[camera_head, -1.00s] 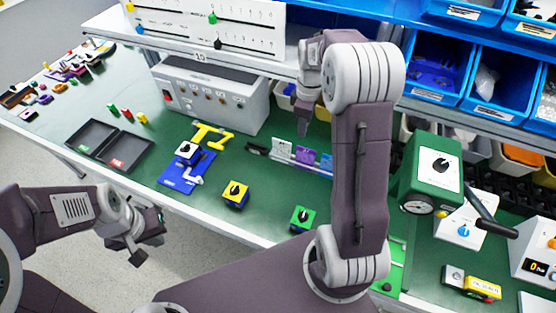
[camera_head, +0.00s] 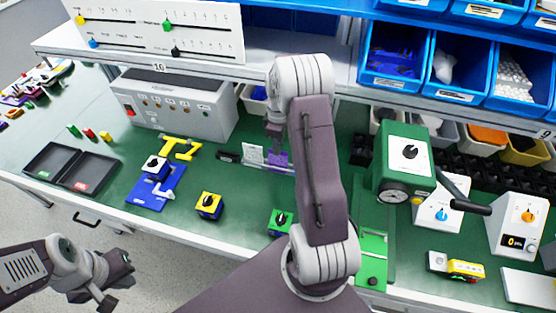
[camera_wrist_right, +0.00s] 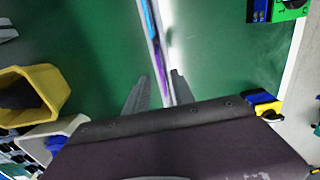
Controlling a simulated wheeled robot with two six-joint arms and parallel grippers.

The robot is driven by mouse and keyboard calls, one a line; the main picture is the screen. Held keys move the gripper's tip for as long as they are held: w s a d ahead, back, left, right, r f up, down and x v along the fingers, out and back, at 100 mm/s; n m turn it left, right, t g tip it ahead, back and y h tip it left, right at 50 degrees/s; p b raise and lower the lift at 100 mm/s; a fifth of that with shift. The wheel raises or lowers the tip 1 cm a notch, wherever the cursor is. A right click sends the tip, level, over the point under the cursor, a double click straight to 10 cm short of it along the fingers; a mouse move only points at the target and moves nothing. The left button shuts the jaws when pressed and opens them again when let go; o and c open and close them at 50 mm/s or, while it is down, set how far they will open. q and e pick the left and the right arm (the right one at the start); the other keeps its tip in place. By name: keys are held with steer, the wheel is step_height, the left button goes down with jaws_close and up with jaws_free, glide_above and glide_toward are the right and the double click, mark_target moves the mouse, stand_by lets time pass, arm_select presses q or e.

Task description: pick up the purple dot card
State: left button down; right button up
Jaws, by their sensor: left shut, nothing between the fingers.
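The purple dot card (camera_head: 277,160) stands in a clear card rail on the green bench, beside a white card (camera_head: 252,155). My right gripper (camera_head: 274,140) points down just above the purple card, and my right arm hides the rail's right part. In the right wrist view, the purple card (camera_wrist_right: 161,78) shows edge-on between the open fingers of my right gripper (camera_wrist_right: 162,76). A blue card edge (camera_wrist_right: 150,22) lies further along the rail. I cannot tell if the fingers touch the card. My left gripper (camera_head: 112,284) is shut and empty, off the bench's front edge.
A grey control box (camera_head: 178,105) stands behind left of the rail. A blue plate (camera_head: 156,184) with a switch, a yellow switch block (camera_head: 208,206) and a green switch block (camera_head: 280,222) lie in front. A green gauge box (camera_head: 403,165) stands at right.

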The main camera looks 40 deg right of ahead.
mark_target(281, 160)
step_height(281, 160, down, 4)
steer(key=shift+a+f, duration=0.1)
steer(key=shift+f, duration=0.15)
steer(key=shift+s, duration=0.1)
jaws_close()
